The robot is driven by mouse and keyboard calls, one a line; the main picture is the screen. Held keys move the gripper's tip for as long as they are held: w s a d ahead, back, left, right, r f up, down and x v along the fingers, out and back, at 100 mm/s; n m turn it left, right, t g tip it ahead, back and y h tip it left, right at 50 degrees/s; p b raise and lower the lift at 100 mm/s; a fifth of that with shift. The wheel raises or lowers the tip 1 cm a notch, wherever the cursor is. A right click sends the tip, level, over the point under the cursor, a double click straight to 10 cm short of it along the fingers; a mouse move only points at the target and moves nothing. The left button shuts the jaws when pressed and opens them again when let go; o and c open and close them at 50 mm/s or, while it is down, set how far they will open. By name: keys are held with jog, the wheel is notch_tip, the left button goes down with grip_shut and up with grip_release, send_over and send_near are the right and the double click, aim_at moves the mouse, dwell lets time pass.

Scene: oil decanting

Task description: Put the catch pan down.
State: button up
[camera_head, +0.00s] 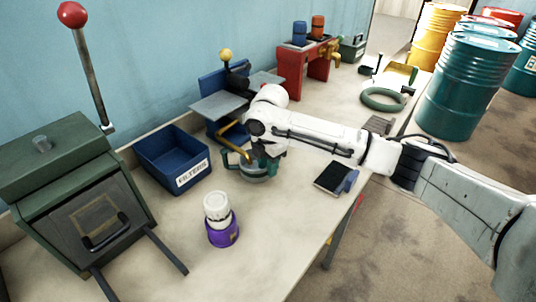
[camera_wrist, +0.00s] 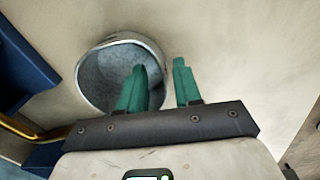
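A round, open-topped grey metal vessel, which I take to be the catch pan (camera_wrist: 98,77), is in the wrist view, upper left of centre. In the head view it (camera_head: 262,174) is at the bench's middle, partly hidden by my wrist, with a green handle to its left. My gripper (camera_wrist: 160,62) has two green fingers spread apart. In the wrist view the left finger overlaps the pan's opening and the right finger lies outside its wall. A gap shows between the fingers, with the rim passing through it. The pan appears to stand on the bench.
A blue filters bin (camera_head: 172,160) and a blue press-like stand (camera_head: 222,104) are behind and left. A purple-and-white bottle (camera_head: 221,222) stands in front. A dark pad (camera_head: 332,178) lies right, near the bench edge. Bare bench (camera_head: 275,225) shows between bottle and pad.

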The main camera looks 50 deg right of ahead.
jog(key=shift+f, duration=0.4)
grip_shut()
